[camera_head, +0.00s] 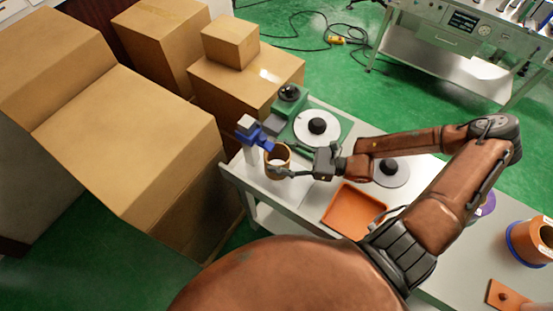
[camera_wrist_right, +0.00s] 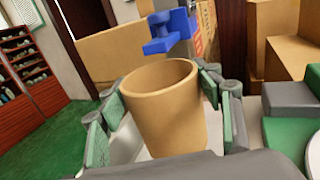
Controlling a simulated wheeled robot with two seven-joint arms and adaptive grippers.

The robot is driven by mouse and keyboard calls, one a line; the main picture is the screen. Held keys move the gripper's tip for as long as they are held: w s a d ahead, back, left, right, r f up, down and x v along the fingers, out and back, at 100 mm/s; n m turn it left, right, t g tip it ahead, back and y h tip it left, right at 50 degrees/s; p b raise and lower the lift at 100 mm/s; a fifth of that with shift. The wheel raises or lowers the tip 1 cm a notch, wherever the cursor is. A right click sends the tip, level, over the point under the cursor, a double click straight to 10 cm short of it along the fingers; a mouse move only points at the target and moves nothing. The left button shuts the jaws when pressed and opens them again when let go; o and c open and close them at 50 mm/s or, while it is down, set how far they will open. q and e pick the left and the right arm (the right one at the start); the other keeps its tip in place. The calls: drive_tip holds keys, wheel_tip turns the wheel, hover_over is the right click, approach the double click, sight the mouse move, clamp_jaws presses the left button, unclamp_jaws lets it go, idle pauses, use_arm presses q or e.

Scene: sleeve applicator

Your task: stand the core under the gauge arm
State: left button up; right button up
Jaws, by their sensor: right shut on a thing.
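The core is a light brown open tube (camera_head: 277,161), upright at the table's left end. It also shows in the right wrist view (camera_wrist_right: 165,112). My right gripper (camera_head: 280,169) has its fingers on both sides of the core and is shut on it; its green pads show in the wrist view (camera_wrist_right: 162,100). The blue gauge arm (camera_head: 258,137) on a pale post is at the core's far left side. In the wrist view the gauge arm (camera_wrist_right: 170,32) appears above and beyond the core's rim. Whether the core's bottom touches the surface is hidden. My left gripper is out of view.
A green device with a white disc (camera_head: 309,130) stands close behind the gripper. An orange tray (camera_head: 347,212) and a grey disc with a black knob (camera_head: 390,172) lie to the right. An orange pot with a blue band (camera_head: 530,243) stands far right. Cardboard boxes (camera_head: 150,130) flank the table's left.

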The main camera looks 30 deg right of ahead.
wheel_tip(320, 180, down, 4)
drive_tip(key=shift+r+b, duration=0.25)
drive_tip(key=shift+b, duration=0.7)
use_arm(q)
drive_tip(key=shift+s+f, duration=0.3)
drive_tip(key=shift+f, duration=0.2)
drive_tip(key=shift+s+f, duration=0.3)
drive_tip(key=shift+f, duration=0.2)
use_arm(e)
drive_tip(key=shift+r, duration=0.2)
drive_tip(key=shift+f, duration=0.2)
drive_tip(key=o, duration=1.3)
drive_tip(key=shift+r, duration=0.15)
drive_tip(key=shift+s+d, duration=0.2)
drive_tip(key=shift+d, duration=0.05)
use_arm(q)
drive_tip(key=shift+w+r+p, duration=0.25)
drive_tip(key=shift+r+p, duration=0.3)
drive_tip(key=shift+p, duration=0.1)
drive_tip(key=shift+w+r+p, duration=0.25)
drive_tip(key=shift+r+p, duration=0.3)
drive_tip(key=shift+p, duration=0.05)
use_arm(e)
drive_tip(key=v, duration=1.1)
drive_tip(key=shift+s+d+r, duration=0.1)
drive_tip(key=shift+s+d, duration=0.05)
